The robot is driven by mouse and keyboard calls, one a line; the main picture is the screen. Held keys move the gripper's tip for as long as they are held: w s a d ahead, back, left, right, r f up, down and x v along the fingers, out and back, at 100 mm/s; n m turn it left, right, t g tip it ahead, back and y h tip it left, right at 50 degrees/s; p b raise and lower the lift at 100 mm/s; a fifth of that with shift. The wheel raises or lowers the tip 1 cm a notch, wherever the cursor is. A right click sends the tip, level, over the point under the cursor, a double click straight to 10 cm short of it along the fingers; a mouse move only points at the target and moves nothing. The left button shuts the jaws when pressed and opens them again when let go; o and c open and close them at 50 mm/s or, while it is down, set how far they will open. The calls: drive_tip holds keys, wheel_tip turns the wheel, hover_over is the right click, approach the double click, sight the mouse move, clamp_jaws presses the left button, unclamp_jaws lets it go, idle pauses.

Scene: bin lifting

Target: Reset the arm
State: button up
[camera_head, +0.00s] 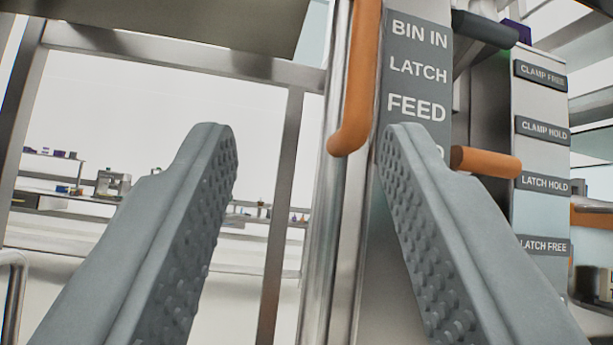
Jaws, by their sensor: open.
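My gripper (308,138) is open, with its two grey, studded fingers spread wide and nothing between them. Behind the gap stands a metal post (338,215) with an orange handle (358,75) running down it. A grey label plate (417,60) reading "BIN IN", "LATCH" and "FEED" is right of the orange handle. Its lower part is hidden by the right finger. I cannot tell how far the fingers are from the post, but no contact shows.
An orange lever (485,162) and a dark-grey lever (484,30) stick out at the right. Beside them a panel carries labels such as "CLAMP HOLD" (543,132) and "LATCH FREE" (543,246). A metal frame (180,55) spans the left. Shelves with small items (60,190) stand far behind.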

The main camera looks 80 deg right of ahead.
drive_tip(key=s+d+r+n+t+y, duration=0.1)
drive_tip(key=s+r+n+t+y, duration=0.3)
drive_tip(key=s+r+t+y, duration=0.4)
drive_tip(key=s+d+r+n+t+y, duration=0.2)
drive_tip(key=s+r+n+t+y, duration=0.15)
drive_tip(key=r+t, duration=0.55)
drive_tip(key=s+a+r+n+y, duration=0.1)
drive_tip(key=s+r+n+y, duration=0.2)
drive_tip(key=s+y, duration=0.3)
drive_tip(key=s+a+r+n+y, duration=0.1)
drive_tip(key=s+r+n+y, duration=0.2)
drive_tip(key=s, duration=0.5)
drive_tip(key=s+f+g+y, duration=0.2)
drive_tip(key=s+f, duration=0.3)
drive_tip(key=s, duration=0.4)
drive_tip(key=s+f+g+y, duration=0.2)
drive_tip(key=s+f, duration=0.3)
drive_tip(key=s, duration=0.4)
drive_tip(key=s+f+g+y, duration=0.2)
drive_tip(key=s+f, duration=0.3)
drive_tip(key=s, duration=0.4)
drive_tip(key=shift+s+f, duration=0.15)
drive_tip(key=shift+f, duration=0.1)
